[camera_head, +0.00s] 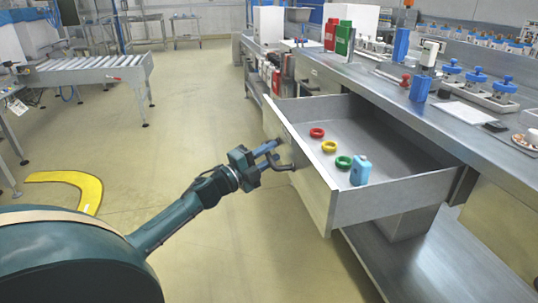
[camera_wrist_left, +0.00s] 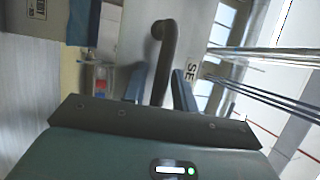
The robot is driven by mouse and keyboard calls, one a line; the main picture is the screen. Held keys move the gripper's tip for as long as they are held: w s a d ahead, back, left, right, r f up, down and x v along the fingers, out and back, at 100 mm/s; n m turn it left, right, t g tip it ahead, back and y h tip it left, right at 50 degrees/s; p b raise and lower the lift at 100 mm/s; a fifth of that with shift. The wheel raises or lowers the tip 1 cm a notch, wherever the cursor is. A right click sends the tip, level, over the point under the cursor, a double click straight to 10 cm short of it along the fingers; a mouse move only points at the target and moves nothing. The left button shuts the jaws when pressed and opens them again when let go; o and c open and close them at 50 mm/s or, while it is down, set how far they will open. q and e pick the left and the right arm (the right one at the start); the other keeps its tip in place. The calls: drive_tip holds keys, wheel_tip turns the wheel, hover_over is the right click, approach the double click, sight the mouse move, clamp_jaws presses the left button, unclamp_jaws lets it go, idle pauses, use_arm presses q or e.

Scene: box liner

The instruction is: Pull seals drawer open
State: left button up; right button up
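The drawer (camera_head: 322,203) under the workbench stands pulled well out, its inside showing. Its dark bar handle (camera_head: 283,166) is on the front panel, and the handle also shows in the left wrist view (camera_wrist_left: 164,55). My left gripper (camera_head: 272,153) is at the handle. In the left wrist view its two blue fingers (camera_wrist_left: 160,88) stand apart on either side of the handle, with a narrow gap visible on each side. A label with the letters "SE" (camera_wrist_left: 190,70) is partly visible, partly hidden by a finger. My right gripper is not in view.
The workbench (camera_head: 375,88) carries several tools. A roller conveyor (camera_head: 95,70) stands left. The floor before the drawer is clear.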

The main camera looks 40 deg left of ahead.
use_arm(q)
drive_tip(key=shift+o, duration=0.7)
drive_tip(key=p+v, duration=0.1)
drive_tip(key=v, duration=1.2)
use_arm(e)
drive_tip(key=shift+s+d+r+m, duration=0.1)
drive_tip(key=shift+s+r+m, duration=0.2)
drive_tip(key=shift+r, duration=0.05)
use_arm(q)
drive_tip(key=shift+s+p, duration=0.1)
drive_tip(key=shift+p, duration=0.2)
